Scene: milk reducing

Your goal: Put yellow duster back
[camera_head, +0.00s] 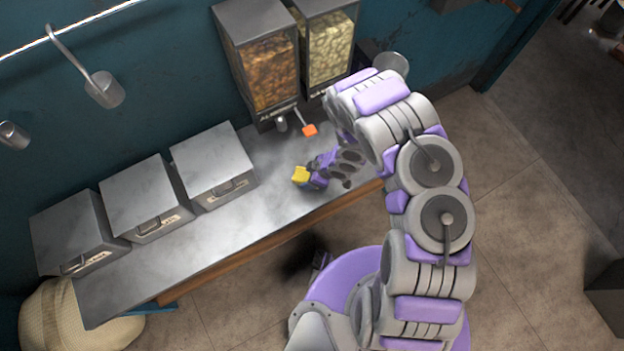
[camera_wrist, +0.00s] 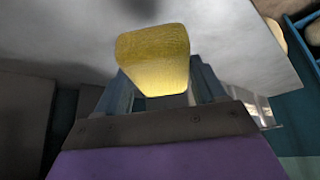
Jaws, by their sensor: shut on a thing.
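The yellow duster (camera_head: 301,174) is a small yellow block at the tip of my gripper (camera_head: 309,178), over the front part of the metal counter (camera_head: 255,214). In the wrist view the yellow duster (camera_wrist: 154,60) sits between the two fingers of my gripper (camera_wrist: 158,88), which is shut on it. The counter surface shows behind it. I cannot tell whether the duster touches the counter.
Several metal boxes (camera_head: 213,165) stand along the wall on the left. Ladles (camera_head: 104,90) hang from a rail. A woven sack (camera_head: 60,318) lies at lower left.

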